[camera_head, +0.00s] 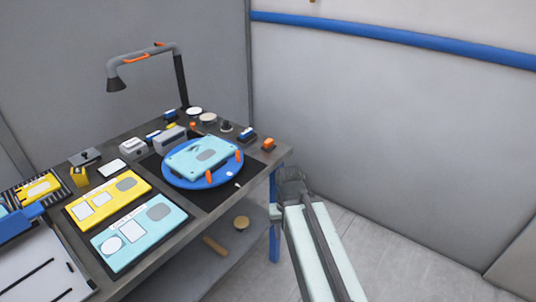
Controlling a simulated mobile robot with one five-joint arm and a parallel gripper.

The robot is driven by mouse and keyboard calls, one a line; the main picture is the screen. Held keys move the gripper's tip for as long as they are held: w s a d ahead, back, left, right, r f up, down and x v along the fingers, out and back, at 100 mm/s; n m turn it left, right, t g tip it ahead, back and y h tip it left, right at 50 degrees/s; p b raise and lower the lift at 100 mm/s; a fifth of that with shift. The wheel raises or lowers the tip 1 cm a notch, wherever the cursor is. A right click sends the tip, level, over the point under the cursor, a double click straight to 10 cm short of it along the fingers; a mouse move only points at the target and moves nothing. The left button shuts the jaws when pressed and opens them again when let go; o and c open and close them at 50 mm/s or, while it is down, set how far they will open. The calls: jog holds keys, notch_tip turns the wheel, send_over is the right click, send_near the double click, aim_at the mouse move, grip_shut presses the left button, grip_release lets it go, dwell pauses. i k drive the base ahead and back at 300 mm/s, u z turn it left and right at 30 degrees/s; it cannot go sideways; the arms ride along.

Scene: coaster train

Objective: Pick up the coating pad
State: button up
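I cannot tell for certain which thing is the coating pad. Small items stand along the back of the workbench (205,205), among them a pale round disc (208,118), a white round piece (194,111) and a blue-and-white block (247,133). An orange block (268,143) sits near the right corner. My gripper (291,178) is dark and small at the end of my pale green arm, just off the bench's right edge. It appears apart from every item. Its fingers are too small and dark to read.
A blue round turntable (178,179) holds a light blue panel (203,155) with orange clamps. A grey lamp (150,58) arches over the bench. Yellow (102,187) and light blue trays lie at the front. Floor at right is clear.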

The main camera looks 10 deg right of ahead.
aim_at(269, 146)
jog(key=u, duration=4.05)
jog(key=k, duration=2.8)
jog(key=z, duration=0.95)
jog(key=i, duration=1)
